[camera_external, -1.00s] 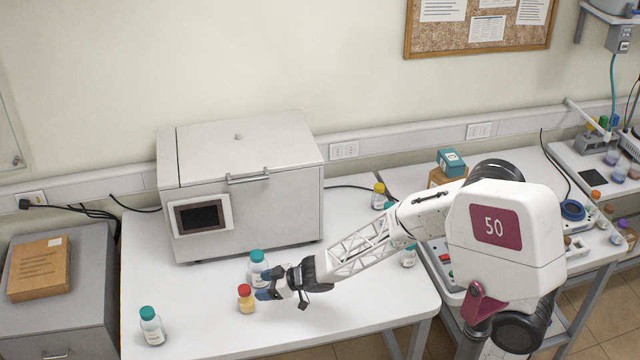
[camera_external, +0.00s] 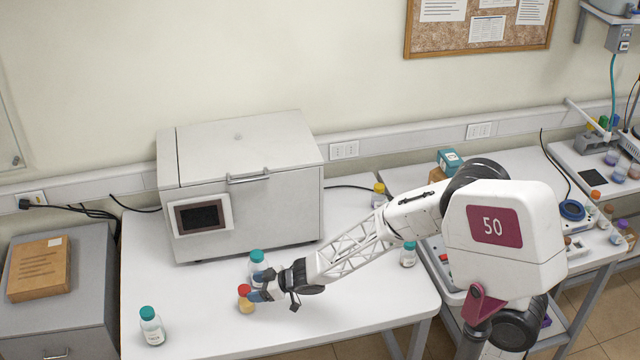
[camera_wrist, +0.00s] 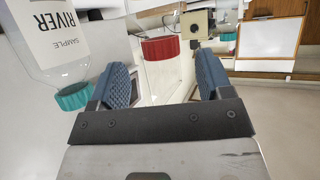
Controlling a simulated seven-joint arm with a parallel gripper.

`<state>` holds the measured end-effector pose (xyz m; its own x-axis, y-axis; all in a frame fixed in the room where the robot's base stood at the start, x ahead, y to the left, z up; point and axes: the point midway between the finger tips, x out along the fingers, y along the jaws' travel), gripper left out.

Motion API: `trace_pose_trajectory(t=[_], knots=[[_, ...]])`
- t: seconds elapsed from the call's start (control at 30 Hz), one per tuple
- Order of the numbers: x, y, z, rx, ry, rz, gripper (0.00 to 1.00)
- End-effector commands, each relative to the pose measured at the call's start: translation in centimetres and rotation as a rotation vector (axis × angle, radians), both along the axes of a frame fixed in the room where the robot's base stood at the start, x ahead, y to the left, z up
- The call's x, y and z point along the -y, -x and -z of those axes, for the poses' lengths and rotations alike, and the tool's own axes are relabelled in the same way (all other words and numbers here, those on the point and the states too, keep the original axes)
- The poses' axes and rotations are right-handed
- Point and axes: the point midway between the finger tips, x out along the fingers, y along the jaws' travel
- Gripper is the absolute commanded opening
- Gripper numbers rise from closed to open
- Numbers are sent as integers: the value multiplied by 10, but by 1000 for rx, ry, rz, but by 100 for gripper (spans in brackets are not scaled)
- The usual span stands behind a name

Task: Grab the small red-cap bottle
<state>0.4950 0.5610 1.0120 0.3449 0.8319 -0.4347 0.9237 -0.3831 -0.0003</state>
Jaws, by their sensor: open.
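The small red-cap bottle (camera_external: 246,305) stands upright on the white table, with a yellowish body in the external view. In the wrist view its red cap (camera_wrist: 160,48) shows ahead of and between my two fingers. My gripper (camera_external: 259,290) is open, close to the right side of the bottle; its blue pads also show in the wrist view (camera_wrist: 162,84). Whether a finger touches the bottle cannot be told.
A teal-cap bottle (camera_external: 258,262) stands right behind my gripper; its label (camera_wrist: 55,32) fills the wrist view's left. Another teal-cap bottle (camera_external: 152,327) stands front left. A large white machine (camera_external: 240,185) is behind. The table's front middle is clear.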

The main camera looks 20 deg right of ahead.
Motion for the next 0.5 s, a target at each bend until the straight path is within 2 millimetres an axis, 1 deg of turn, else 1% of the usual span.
trace_pose_trajectory(t=[0.5], knots=[[-34, -13, 21, 0, 1, -1, 73]])
